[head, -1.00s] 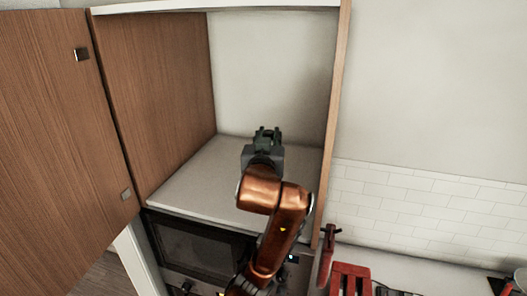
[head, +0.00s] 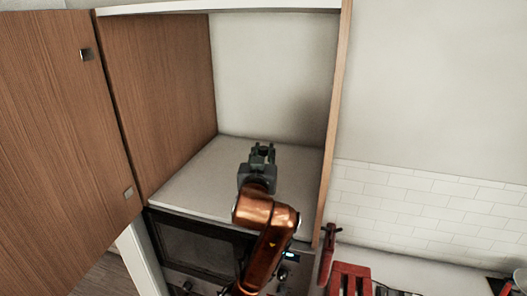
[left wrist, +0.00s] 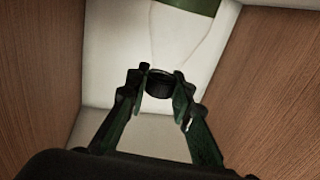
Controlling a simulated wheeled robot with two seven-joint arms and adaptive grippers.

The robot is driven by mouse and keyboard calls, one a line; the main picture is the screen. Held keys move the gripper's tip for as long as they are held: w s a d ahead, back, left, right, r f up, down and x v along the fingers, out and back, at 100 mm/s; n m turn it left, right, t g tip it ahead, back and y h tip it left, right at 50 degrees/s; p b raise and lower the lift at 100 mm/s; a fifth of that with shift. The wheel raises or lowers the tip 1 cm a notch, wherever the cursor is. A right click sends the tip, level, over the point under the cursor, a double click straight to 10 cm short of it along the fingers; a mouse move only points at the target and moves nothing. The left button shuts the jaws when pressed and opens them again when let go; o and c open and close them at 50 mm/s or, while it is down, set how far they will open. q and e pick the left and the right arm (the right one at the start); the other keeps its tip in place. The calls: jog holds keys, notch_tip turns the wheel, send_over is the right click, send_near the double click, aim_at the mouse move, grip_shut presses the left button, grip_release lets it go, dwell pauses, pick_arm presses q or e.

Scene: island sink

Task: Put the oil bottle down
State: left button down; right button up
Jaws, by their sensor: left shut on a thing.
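My left gripper (head: 263,149) is inside the open cabinet, above its pale bottom shelf (head: 205,180). In the left wrist view, the left gripper's fingertips (left wrist: 158,84) close from both sides on a small dark round thing (left wrist: 158,88). I take it for part of the oil bottle; most of it is hidden. In the head view the bottle cannot be made out behind the gripper. I cannot tell whether it touches the shelf. My right gripper is not in view.
The cabinet's wooden left wall (head: 165,95) and right edge (head: 333,130) flank my arm. Its door (head: 60,140) stands open at left. An oven (head: 195,250) is below the shelf. A red slotted block (head: 350,278) stands on the right counter. The shelf's left part is clear.

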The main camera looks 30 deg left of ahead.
pick_arm(q)
jog(key=c, duration=1.9)
grip_release()
jog(key=shift+s, duration=0.15)
jog(key=shift+o, duration=1.1)
jog(key=shift+r, duration=0.1)
jog(key=b+v, duration=0.4)
jog(key=v, duration=0.8)
jog(key=shift+r, duration=0.1)
